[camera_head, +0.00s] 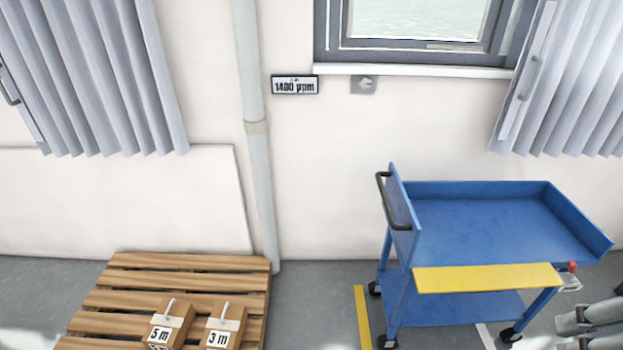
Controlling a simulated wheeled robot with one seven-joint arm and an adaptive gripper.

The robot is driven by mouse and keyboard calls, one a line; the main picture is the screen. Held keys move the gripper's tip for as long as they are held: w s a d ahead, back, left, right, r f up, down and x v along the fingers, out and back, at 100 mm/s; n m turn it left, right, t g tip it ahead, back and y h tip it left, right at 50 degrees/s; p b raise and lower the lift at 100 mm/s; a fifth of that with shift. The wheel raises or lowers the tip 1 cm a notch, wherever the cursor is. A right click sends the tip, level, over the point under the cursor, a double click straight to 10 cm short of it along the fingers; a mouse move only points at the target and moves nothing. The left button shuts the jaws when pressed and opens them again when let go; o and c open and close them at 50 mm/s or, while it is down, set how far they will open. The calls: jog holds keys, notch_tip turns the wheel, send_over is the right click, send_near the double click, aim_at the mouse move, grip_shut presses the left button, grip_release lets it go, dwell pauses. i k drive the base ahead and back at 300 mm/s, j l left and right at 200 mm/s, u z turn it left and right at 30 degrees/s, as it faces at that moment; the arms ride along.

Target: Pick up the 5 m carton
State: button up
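The 5 m carton (172,324) is a small brown box with a white label reading "5 m" and a pale handle or strap on top. It sits on the wooden pallet (185,279) at the lower left. The 3 m carton (236,326), of similar look, stands just to its right on the same pallet. The bottom edge of the picture cuts close to both cartons. Grey parts of what looks like my arm show at the lower right edge, far from the cartons. I cannot make out my gripper in this view.
A blue cart (485,215) with a black handle and a yellow front strip stands at the right; its top tray looks empty. A grey pipe (259,165) runs down the wall behind the pallet. Grey floor (315,310) lies open between pallet and cart.

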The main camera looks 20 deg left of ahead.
aim_at(169, 328)
jog(key=u, duration=1.85)
